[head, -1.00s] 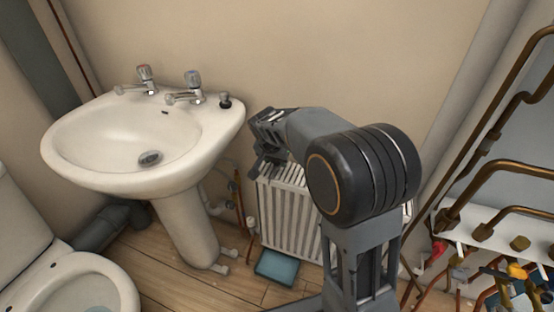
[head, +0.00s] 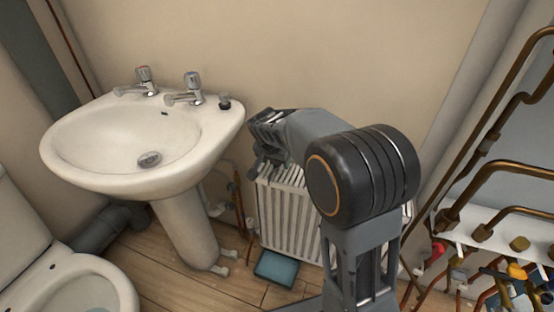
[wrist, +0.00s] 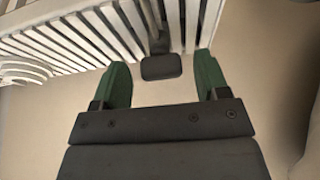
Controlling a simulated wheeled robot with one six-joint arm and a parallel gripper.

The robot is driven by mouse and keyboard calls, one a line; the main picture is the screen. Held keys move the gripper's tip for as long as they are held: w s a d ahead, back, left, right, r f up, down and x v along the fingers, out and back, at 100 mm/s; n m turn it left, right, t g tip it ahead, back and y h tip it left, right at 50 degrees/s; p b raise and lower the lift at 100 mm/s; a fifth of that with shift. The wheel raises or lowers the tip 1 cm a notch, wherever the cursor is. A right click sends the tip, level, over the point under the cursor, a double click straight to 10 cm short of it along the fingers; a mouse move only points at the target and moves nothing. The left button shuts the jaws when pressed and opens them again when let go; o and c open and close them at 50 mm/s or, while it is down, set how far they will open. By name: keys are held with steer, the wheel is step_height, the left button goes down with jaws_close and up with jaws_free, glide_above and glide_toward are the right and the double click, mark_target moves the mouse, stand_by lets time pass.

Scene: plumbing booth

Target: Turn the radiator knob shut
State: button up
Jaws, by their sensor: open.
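The white radiator (head: 285,222) stands against the wall right of the basin; its slats (wrist: 75,35) fill the upper left of the wrist view. A small pale upright fitting (head: 250,222) by its lower left side may be the knob, but it is too small to tell. My gripper (head: 262,152) is above the radiator's top left corner. In the wrist view its green fingers (wrist: 160,62) are apart and hold nothing. A dark rounded block (wrist: 161,68) on a stem shows between them; I cannot tell whether it is a knob or touches a finger.
The white basin (head: 125,140) with two taps is to the left of my gripper, and a toilet (head: 75,285) is at lower left. A blue-grey box (head: 276,268) lies on the floor before the radiator. Copper pipes (head: 520,205) crowd the right side. Bare wall lies behind.

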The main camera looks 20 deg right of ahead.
steer(key=shift+r, duration=0.1)
steer(key=p+v, duration=0.4)
steer(key=v, duration=0.9)
steer(key=shift+r, duration=0.3)
steer(key=shift+s, duration=0.1)
steer(key=s+d+r+n+y+p, duration=0.2)
steer(key=s+r+n+p, duration=0.5)
steer(key=s+r+p, duration=1.1)
step_height(320, 180, up, 3)
steer(key=d+p, duration=0.1)
steer(key=p, duration=0.8)
steer(key=shift+s+y, duration=0.3)
steer(key=shift+y, duration=0.1)
steer(key=shift+d+f, duration=0.15)
